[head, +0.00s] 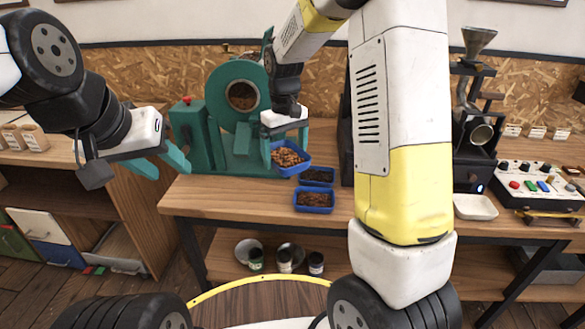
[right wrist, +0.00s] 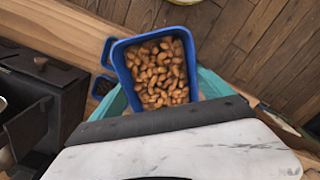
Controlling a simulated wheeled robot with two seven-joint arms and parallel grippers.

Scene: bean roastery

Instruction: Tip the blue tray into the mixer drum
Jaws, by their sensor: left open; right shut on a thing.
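The blue tray (head: 293,171), full of light brown beans, is in my right gripper (head: 284,141), in front of the green mixer. In the right wrist view the tray (right wrist: 120,72) sits between the teal fingers of my right gripper, with the beans still inside. The mixer drum (head: 242,95) is round and green, with its dark opening facing me, up and left of the tray. My left gripper (head: 161,164) is open and empty, left of the mixer.
Two more blue trays stand on the wooden bench right of the held tray, one with dark beans (head: 318,183) and one with brown contents (head: 314,208). A white dish (head: 475,207) and a control panel (head: 540,185) are further right. The bench front below the mixer is clear.

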